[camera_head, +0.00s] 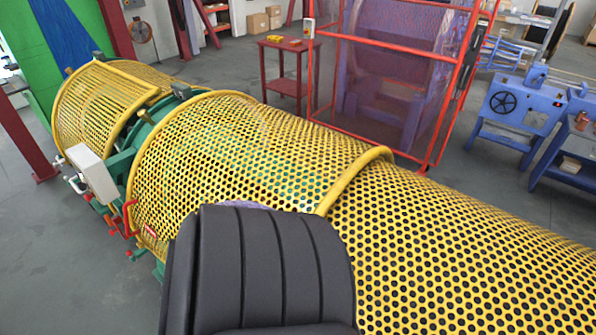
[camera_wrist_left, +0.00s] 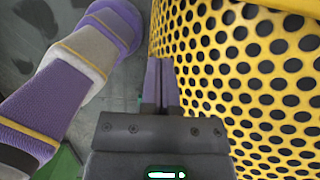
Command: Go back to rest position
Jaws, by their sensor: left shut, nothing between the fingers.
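My left gripper (camera_wrist_left: 160,84) shows in the left wrist view. Its two thin purple-grey fingers are together with nothing between them. They are beside the yellow perforated guard (camera_wrist_left: 245,70) of the strander; I cannot tell whether they touch it. In the head view the yellow guard (camera_head: 450,245) runs from the far left to the lower right, and its hinged cover sections look closed. A black ribbed shape at the bottom centre hides part of it. Neither gripper is visible in the head view, and my right gripper is in no view.
A red mesh cage (camera_head: 385,75) stands behind the guard, with a small red table (camera_head: 287,75) to its left. A blue machine (camera_head: 520,103) is at the right. A white box (camera_head: 92,174) and red handles stick out at the guard's left side. Grey floor (camera_head: 60,250) is clear at the lower left.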

